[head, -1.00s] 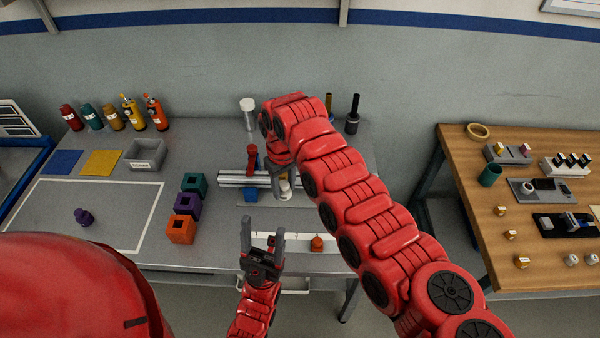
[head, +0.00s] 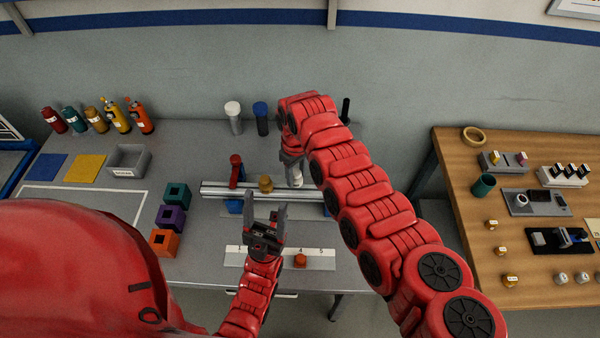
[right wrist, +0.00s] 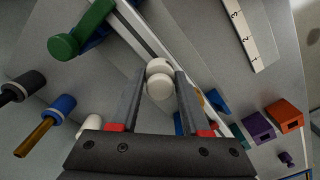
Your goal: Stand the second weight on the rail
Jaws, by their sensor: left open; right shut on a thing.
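The silver rail (head: 212,190) lies across the grey table, with a red upright piece (head: 236,170) near its left end. A gold weight (head: 266,183) stands on the rail right of that piece. My right gripper (head: 294,168) is shut on a white weight (head: 297,181). In the right wrist view the white weight (right wrist: 160,82) sits between the fingers (right wrist: 155,95), over the rail (right wrist: 172,40). I cannot tell whether it touches the rail. My left gripper (head: 266,205) is open and empty in front of the rail. My right arm hides the rail's right part.
A white numbered strip (head: 321,258) with an orange piece (head: 300,260) lies in front. Green, purple and orange (head: 164,243) hollow cubes stand left. White-capped (head: 234,117) and blue-capped (head: 262,119) cylinders stand behind the rail. A wooden table (head: 465,205) is at right.

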